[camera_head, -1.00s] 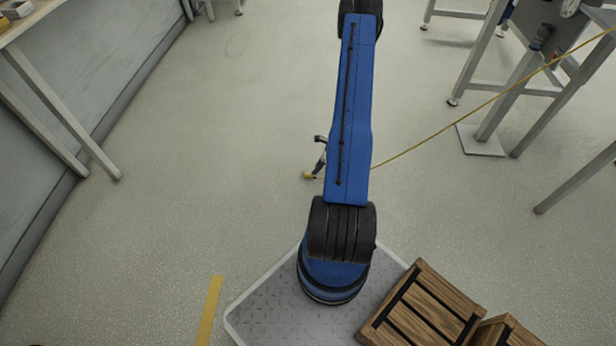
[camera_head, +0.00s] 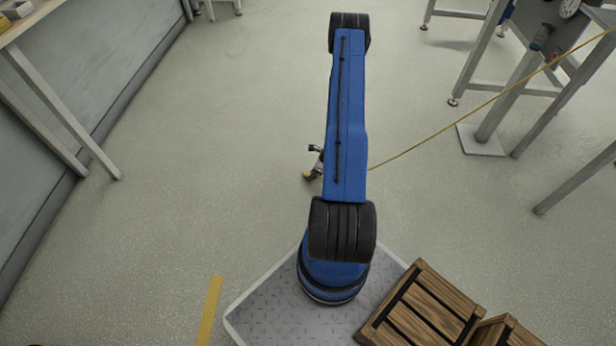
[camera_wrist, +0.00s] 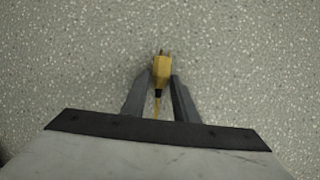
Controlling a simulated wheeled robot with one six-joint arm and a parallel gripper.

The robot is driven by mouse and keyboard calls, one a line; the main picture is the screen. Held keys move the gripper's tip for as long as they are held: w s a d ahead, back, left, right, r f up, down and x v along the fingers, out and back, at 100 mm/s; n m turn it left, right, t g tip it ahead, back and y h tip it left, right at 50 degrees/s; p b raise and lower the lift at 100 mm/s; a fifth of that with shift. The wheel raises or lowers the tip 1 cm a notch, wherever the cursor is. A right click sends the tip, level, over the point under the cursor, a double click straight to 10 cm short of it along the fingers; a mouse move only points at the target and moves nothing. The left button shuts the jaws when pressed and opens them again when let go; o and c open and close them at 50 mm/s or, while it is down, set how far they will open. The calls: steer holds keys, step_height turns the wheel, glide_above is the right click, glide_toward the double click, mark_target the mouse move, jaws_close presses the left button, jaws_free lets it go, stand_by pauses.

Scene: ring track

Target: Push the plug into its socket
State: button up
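The yellow plug (camera_wrist: 160,70) sits between the two grey fingertips of my gripper (camera_wrist: 160,82) in the wrist view. The fingers are close on both sides of it, and its prongs point away from my gripper. In the head view my gripper (camera_head: 315,164) shows just left of my blue arm, partly hidden by it, with the yellow plug (camera_head: 307,175) at its tip. A thin yellow cord (camera_head: 440,130) runs from behind my arm to the upper right. I cannot make out a socket in either view.
A grey metal stand (camera_head: 500,100) with a panel and a round dial (camera_head: 570,8) stands at upper right. A table (camera_head: 60,110) stands along the left wall. Wooden crates (camera_head: 425,305) lie at lower right. The middle floor is clear.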

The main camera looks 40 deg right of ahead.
jaws_close()
step_height(320, 180, up, 10)
stand_by(0.6)
